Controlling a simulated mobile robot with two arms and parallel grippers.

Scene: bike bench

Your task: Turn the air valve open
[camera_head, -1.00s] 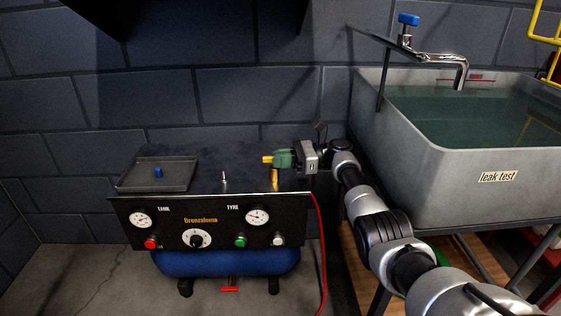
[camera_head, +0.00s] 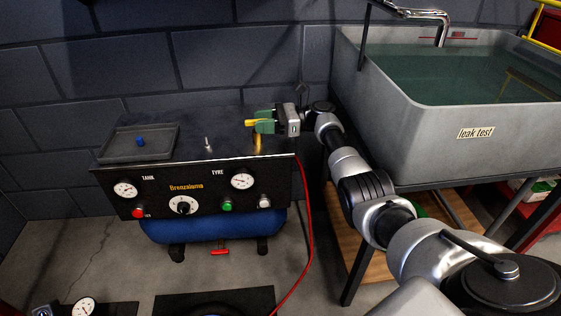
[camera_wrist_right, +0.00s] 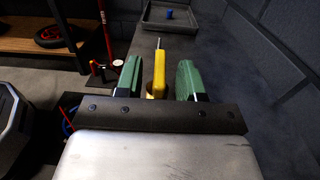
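The air valve is a brass post with a yellow lever (camera_head: 250,122) at the right end of the compressor's top. Its brass body (camera_head: 258,144) stands upright below the lever. My right gripper (camera_head: 265,122) has green fingers and reaches the lever from the right. In the right wrist view the yellow lever (camera_wrist_right: 158,74) lies between the two green fingers (camera_wrist_right: 158,82), with a gap on each side. The right gripper is open around the lever and not closed on it. My left gripper is not in view.
The compressor panel (camera_head: 160,202) carries gauges, a knob and buttons. A grey tray (camera_head: 112,150) with a blue piece (camera_head: 140,141) sits on top, left. A thin metal stem (camera_head: 208,144) stands mid-top. The leak test tub (camera_head: 420,135) is at right. A red hose (camera_head: 309,225) hangs beside the compressor.

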